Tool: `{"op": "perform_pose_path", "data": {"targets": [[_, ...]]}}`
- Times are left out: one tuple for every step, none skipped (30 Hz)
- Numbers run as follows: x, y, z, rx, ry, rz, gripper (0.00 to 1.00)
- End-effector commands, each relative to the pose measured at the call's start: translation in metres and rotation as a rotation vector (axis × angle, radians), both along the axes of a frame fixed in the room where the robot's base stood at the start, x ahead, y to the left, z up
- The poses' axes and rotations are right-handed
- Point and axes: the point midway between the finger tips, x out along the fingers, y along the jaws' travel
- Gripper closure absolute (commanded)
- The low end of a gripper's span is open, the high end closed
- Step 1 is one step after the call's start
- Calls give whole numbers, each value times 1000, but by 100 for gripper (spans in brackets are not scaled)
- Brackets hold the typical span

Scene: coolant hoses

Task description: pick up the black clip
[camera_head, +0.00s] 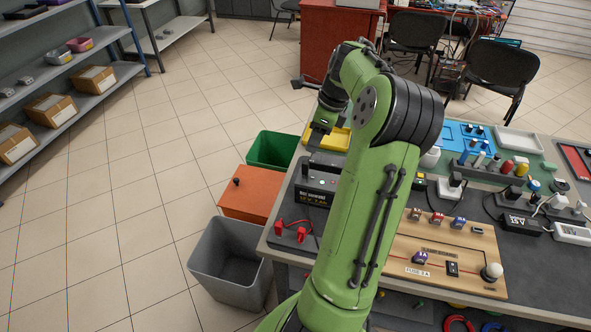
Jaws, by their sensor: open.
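My green arm rises through the middle of the view and bends over at the top. My gripper (321,127) hangs at its far end, pointing down above the yellow tray (340,138) near the table's back left corner. Its jaws are open, though the fingers are small and hard to see; I see nothing held. I cannot pick out the black clip with certainty among the several small dark items on the table, and my arm hides part of the tabletop.
The worktable (500,308) carries a wooden fuse board (400,255), a black battery-like box (314,197), a blue tray (455,130) and a white tray (518,142). A green bin (270,150), an orange box (250,192) and a grey bin (228,262) stand left of it. Floor further left is clear.

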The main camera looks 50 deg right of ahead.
Motion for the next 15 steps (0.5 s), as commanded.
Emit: {"op": "perform_pose_path", "data": {"targets": [[3, 2, -17, 4, 2, 2, 53], [5, 3, -25, 4, 2, 3, 53], [8, 4, -35, 4, 2, 4, 53], [9, 5, -41, 3, 2, 4, 53], [11, 6, -48, 2, 2, 4, 53], [13, 7, -55, 2, 2, 4, 53], [14, 7, -59, 2, 2, 4, 53], [15, 7, -62, 1, 1, 3, 53], [16, 8, -65, 0, 1, 3, 53], [16, 8, -68, 0, 1, 3, 53], [17, 8, -71, -1, 1, 3, 53], [18, 9, -78, 0, 1, 4, 53], [18, 11, -84, 1, 2, 5, 53], [19, 11, -91, 1, 2, 5, 53], [20, 13, -99, 1, 2, 5, 53]]}}
